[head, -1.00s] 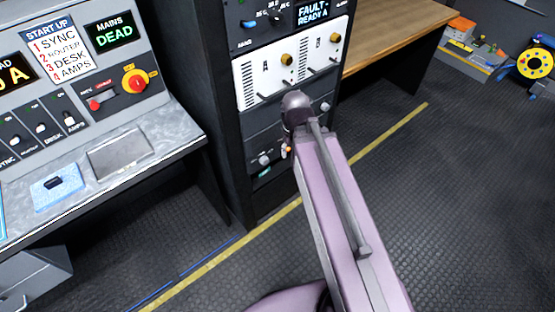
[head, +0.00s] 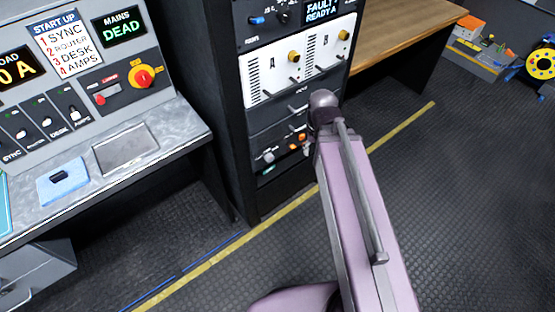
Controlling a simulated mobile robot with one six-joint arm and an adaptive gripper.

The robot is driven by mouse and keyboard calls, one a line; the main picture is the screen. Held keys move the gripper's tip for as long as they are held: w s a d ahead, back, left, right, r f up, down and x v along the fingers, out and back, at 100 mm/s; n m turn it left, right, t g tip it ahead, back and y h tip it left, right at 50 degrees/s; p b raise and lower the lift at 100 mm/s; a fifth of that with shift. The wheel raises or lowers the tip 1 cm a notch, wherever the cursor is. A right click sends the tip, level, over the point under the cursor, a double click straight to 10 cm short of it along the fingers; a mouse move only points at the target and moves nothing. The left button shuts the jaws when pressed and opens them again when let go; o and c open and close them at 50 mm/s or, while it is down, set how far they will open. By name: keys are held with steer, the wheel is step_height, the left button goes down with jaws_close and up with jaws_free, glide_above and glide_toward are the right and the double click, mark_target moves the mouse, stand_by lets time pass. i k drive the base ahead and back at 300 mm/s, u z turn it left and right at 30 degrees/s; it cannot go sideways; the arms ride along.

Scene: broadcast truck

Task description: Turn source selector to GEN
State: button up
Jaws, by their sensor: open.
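A rotary switch with a red knob on a yellow plate (head: 142,78) sits on the sloped desk panel at the left, below a green "MAINS DEAD" display (head: 123,27). Its small markings are unreadable, so I cannot tell whether it is the source selector or which position it points to. The rack's top panel has a blue knob (head: 257,20) and small dark controls, also with unreadable lettering. My mauve arm rises from the bottom right to a dark joint in front of the rack. My gripper is hidden beyond it or out of frame.
The equipment rack (head: 240,170) stands close beside the desk (head: 185,128). A blue pad (head: 63,180) lies on the desk. A wooden bench (head: 405,30) is behind right, with a yellow cable reel (head: 540,63) farther right. The dark floor on the right is clear.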

mark_target(269, 158)
steer(key=z, duration=0.1)
steer(key=k, duration=1.4)
steer(key=u, duration=1)
steer(key=i, duration=1)
steer(key=u, duration=0.05)
